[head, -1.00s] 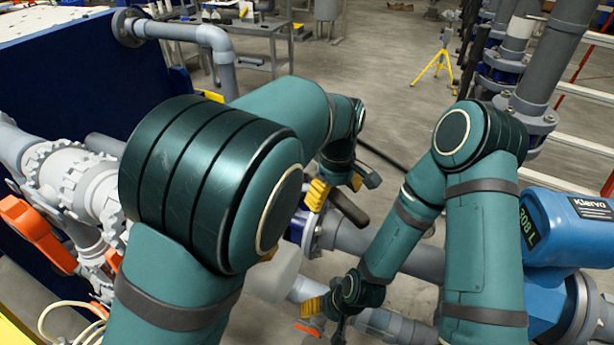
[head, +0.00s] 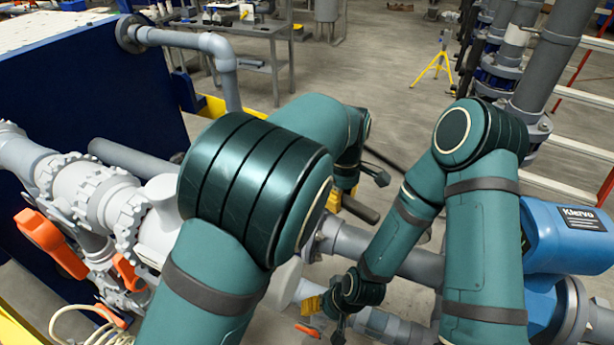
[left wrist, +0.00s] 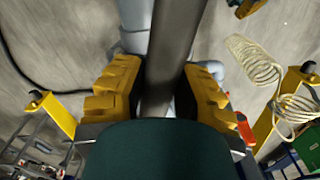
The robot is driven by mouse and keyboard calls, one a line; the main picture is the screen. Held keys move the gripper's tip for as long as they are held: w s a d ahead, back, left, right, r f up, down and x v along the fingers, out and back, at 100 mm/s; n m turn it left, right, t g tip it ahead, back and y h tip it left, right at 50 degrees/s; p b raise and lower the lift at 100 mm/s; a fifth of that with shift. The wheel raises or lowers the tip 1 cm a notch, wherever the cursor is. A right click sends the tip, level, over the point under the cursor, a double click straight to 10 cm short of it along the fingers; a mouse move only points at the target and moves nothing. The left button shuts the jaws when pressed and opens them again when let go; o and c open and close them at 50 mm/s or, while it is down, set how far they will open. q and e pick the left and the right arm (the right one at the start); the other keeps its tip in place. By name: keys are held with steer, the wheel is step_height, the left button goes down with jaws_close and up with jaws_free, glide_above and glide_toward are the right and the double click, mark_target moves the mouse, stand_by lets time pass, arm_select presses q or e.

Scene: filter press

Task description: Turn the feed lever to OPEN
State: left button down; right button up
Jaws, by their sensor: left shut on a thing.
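The feed lever shows as a dark grey bar (head: 361,208) beside the pipework in the head view, its free end to the right. In the left wrist view the bar (left wrist: 174,45) runs between the yellow finger pads of my left gripper (left wrist: 160,88). My left gripper is shut on it; in the head view my left gripper (head: 336,199) is partly hidden behind my left arm. My right gripper (head: 312,304) is low, near a pipe, its yellow pad showing; its opening is too small to judge. No OPEN mark is readable.
White flanged pipes with orange handles (head: 50,243) stand at the left. A blue Klervo unit (head: 565,235) is at the right. Grey pipes (head: 400,258) run below the lever. A coiled cream hose (left wrist: 262,68) lies to the right in the left wrist view. Open floor lies beyond.

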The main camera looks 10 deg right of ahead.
arm_select(q)
steer(key=shift+w+d+n, duration=0.2)
steer(key=shift+d+n, duration=0.15)
steer(key=shift+n, duration=0.05)
steer(key=w+d+n+p, duration=0.1)
steer(key=w+n+p, duration=0.1)
steer(key=n+p, duration=0.1)
steer(key=shift+w+d+n, duration=0.1)
steer(key=shift+d+n, duration=0.2)
steer(key=shift+d, duration=0.05)
